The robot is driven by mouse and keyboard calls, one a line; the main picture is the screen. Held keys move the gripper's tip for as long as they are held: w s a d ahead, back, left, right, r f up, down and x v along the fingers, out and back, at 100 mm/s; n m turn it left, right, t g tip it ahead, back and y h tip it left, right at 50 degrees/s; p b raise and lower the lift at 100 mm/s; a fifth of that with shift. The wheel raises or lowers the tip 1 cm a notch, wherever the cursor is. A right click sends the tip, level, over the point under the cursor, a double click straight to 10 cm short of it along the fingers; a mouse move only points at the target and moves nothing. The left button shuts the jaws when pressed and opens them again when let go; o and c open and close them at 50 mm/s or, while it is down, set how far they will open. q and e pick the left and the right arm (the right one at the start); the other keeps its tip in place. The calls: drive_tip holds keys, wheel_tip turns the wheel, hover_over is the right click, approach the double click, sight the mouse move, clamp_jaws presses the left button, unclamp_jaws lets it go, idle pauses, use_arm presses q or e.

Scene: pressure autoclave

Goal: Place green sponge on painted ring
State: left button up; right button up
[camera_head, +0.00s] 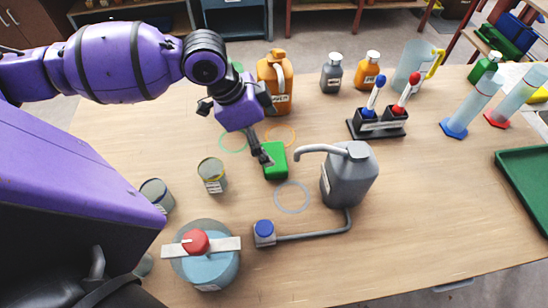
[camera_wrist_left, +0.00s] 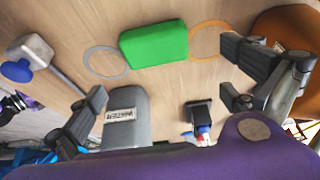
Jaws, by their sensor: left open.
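A green sponge (camera_head: 275,161) lies flat on the table, and it also shows in the left wrist view (camera_wrist_left: 153,44). Three painted rings are near it: a green ring (camera_head: 220,141) to its upper left, an orange ring (camera_head: 294,137) just above it, and a blue-grey ring (camera_head: 279,207) below it. The left wrist view shows the sponge between the blue-grey ring (camera_wrist_left: 86,64) and the orange ring (camera_wrist_left: 194,45). My left gripper (camera_head: 262,157) is over the sponge's left edge, open and empty. Its fingers show apart in the wrist view (camera_wrist_left: 165,82). My right gripper is not in view.
A grey spouted can (camera_head: 350,180) stands right of the sponge, with a blue-capped piece (camera_head: 264,234) below. An orange jug (camera_head: 275,85) stands behind the gripper. Tins (camera_head: 212,176) and a red-knobbed vessel (camera_head: 207,268) are on the left.

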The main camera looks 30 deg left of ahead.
sight(276, 156)
use_arm(q)
drive_tip(key=x, duration=0.7)
drive_tip(key=shift+s+f, duration=0.2)
drive_tip(key=shift+f, duration=0.15)
drive_tip(key=c, duration=1)
